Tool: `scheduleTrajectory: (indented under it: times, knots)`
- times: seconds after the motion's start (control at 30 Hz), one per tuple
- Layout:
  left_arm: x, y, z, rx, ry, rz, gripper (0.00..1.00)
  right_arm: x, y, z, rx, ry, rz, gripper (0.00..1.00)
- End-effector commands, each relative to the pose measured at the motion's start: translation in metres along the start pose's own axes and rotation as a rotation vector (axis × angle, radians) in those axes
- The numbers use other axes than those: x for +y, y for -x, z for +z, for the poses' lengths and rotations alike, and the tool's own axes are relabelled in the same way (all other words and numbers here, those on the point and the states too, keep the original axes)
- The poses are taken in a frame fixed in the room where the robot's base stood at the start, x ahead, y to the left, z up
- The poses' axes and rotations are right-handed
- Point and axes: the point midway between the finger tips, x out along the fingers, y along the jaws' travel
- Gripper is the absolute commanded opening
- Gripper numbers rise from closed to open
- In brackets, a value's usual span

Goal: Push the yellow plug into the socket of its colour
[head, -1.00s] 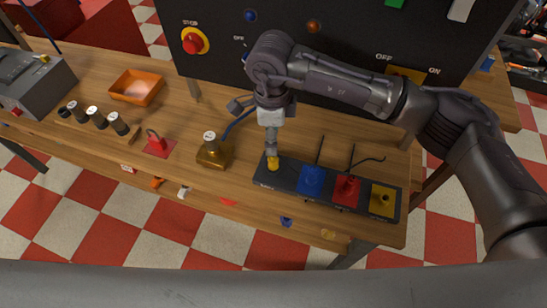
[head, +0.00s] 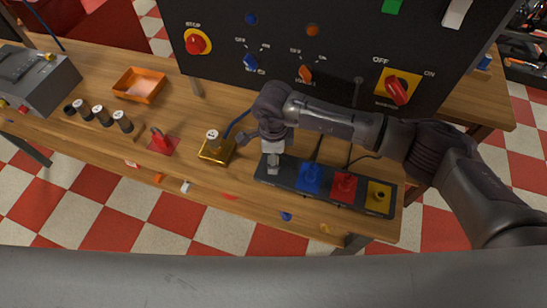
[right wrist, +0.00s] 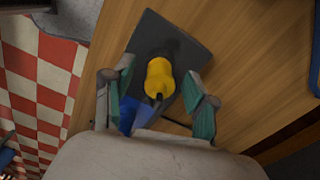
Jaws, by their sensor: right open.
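The yellow plug (right wrist: 159,74) shows in the right wrist view, standing at the end of the dark strip (right wrist: 196,46). My right gripper (right wrist: 158,70) is open, with one finger on each side of the plug; I cannot tell whether they touch it. In the head view the right gripper (head: 272,168) is low over the left end of the dark strip and hides the plug. The yellow socket (head: 378,199), with a dark hole and no plug in it, is at the strip's right end. My left gripper is not in view.
The black panel (head: 330,40) rises behind; cables (head: 362,159) lie behind the strip.

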Motion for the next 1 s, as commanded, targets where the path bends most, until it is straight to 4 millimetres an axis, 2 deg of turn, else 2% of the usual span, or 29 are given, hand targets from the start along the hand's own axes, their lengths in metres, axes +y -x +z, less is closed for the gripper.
scheduleTrajectory:
  times: [0.03, 0.3, 0.37, 0.77, 0.87, 1.0]
  knots:
    - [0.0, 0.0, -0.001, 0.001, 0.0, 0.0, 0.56, 0.0, 0.0, 0.0, 0.0, 0.0, 0.0, 0.52]
    - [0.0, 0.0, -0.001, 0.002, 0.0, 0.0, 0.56, 0.0, 0.001, 0.0, 0.0, 0.0, 0.0, 0.07]
    - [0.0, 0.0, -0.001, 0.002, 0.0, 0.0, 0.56, 0.0, 0.001, 0.0, 0.0, 0.0, 0.0, 0.0]
    - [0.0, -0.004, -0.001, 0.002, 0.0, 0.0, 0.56, -0.001, 0.007, 0.001, -0.002, 0.001, -0.001, 0.0]
    - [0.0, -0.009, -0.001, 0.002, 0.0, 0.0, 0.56, -0.001, 0.017, 0.001, -0.002, 0.002, -0.004, 0.0]
    - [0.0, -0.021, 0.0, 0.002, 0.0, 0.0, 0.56, -0.002, 0.042, 0.001, -0.003, 0.003, -0.007, 0.0]
